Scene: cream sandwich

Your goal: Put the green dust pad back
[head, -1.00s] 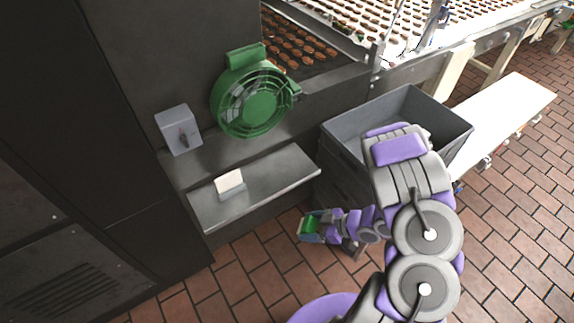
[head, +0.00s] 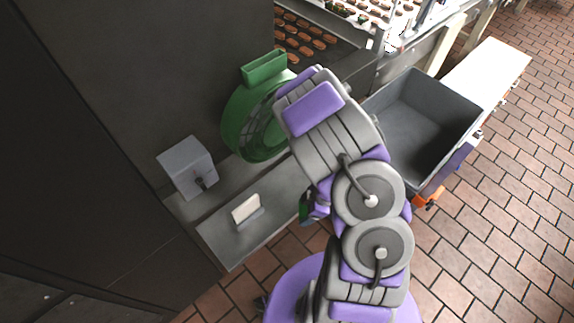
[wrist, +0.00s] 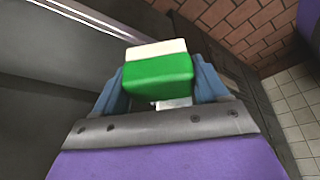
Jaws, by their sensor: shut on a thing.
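The green dust pad (wrist: 158,76), a green block with a whitish layer along its far side, is between the blue fingers of my gripper (wrist: 160,88) in the wrist view. The gripper is shut on it. In the head view my arm hides most of the gripper; only a small green patch of the pad (head: 305,208) shows by the right end of a metal shelf (head: 225,245). A white pad (head: 246,207) stands on that shelf in a small grey holder.
A grey crate (head: 425,125) stands to the right of my arm. Tiled floor (head: 490,225) is clear at the lower right.

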